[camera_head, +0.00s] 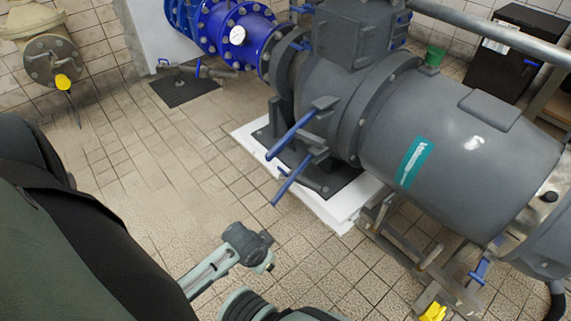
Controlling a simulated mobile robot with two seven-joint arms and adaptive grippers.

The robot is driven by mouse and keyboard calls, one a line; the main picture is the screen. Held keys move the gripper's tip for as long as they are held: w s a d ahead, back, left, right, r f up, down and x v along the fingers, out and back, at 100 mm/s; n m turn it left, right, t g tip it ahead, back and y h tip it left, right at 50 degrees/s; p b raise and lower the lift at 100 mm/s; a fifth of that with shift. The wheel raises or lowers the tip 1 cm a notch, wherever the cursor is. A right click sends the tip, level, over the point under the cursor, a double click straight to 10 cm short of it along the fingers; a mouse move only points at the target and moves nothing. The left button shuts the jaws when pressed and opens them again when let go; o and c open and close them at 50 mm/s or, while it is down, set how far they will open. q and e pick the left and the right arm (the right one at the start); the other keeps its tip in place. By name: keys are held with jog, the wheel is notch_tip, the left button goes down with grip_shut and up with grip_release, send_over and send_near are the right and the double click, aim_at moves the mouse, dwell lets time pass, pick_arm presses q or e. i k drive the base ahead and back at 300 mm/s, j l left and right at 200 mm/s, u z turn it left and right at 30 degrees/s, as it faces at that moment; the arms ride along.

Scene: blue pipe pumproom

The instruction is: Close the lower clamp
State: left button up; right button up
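Two clamps with blue handles sit one above the other on the left end of the large grey pump body (440,130). The upper clamp's blue handle (290,136) slants down to the left. The lower clamp's blue handle (291,180) slants down to the left too, its end out over the white plinth edge. Both handles stand out from the flange. A dark end piece on my arm, apparently my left gripper (250,247), is low in the picture, well apart from both handles. Its fingers cannot be made out. My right gripper is not in view.
The pump stands on a white plinth (344,216). A blue pipe (225,35) with a gauge runs behind. A metal frame (415,250) and a yellow object (433,312) are at lower right.

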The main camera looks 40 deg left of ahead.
aim_at(295, 177)
jog(key=j+z, duration=0.35)
jog(key=j, duration=1.95)
jog(key=k, duration=0.05)
